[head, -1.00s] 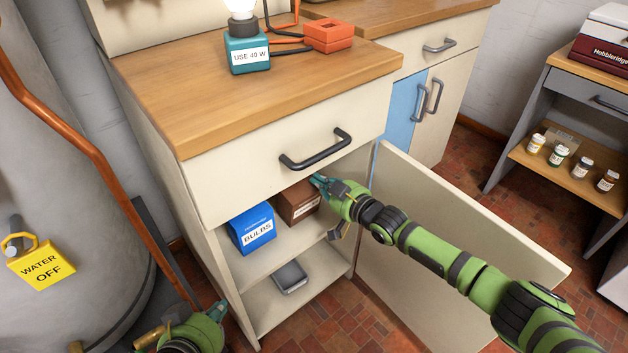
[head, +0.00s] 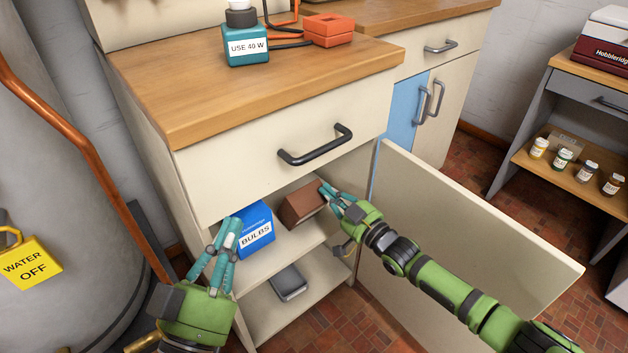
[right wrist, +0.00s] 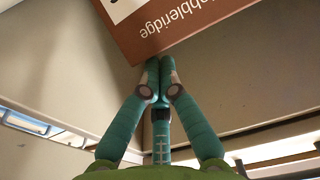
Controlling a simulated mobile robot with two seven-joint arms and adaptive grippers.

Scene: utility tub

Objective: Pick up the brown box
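The brown box (head: 303,205) is on the cabinet's upper shelf, right of the blue bulbs box (head: 252,230), and sits tilted. In the right wrist view its lettered face (right wrist: 175,22) fills the top. My right gripper (head: 324,190) is at the box's right side. In the right wrist view its fingertips (right wrist: 159,68) come together at the box's lower edge; I see no part of the box between them.
The open cabinet door (head: 450,240) stands to the right, behind my right arm. A drawer with a black handle (head: 316,146) is above the shelf. A grey tray (head: 288,282) lies on the lower shelf. A grey tank (head: 60,180) stands at the left.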

